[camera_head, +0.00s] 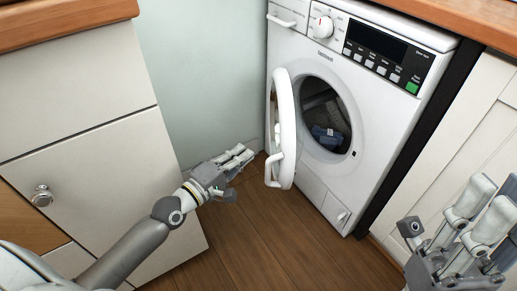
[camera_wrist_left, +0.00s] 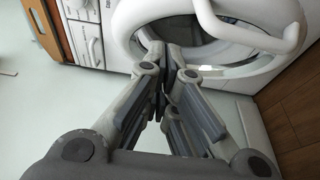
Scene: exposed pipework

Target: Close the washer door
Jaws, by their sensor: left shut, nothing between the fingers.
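The white washer (camera_head: 330,165) has its round door (camera_head: 284,125) swung wide open, standing out edge-on at the left of the drum opening (camera_head: 325,115). Blue cloth (camera_head: 328,136) lies in the drum. My left gripper (camera_head: 246,155) is shut and empty, low and left of the door, with a small gap seen between them. In the left wrist view its fingertips (camera_wrist_left: 170,62) meet, with the white door (camera_wrist_left: 255,30) beyond them to the right. My right gripper (camera_head: 488,200) is at the lower right, away from the door; its finger gap is unclear.
A white cabinet (camera_head: 85,130) with a round knob stands at the left, near my left arm. Another white cabinet (camera_head: 450,140) stands right of the washer. Wooden counters edge the top. The wooden floor (camera_head: 270,240) before the washer is clear.

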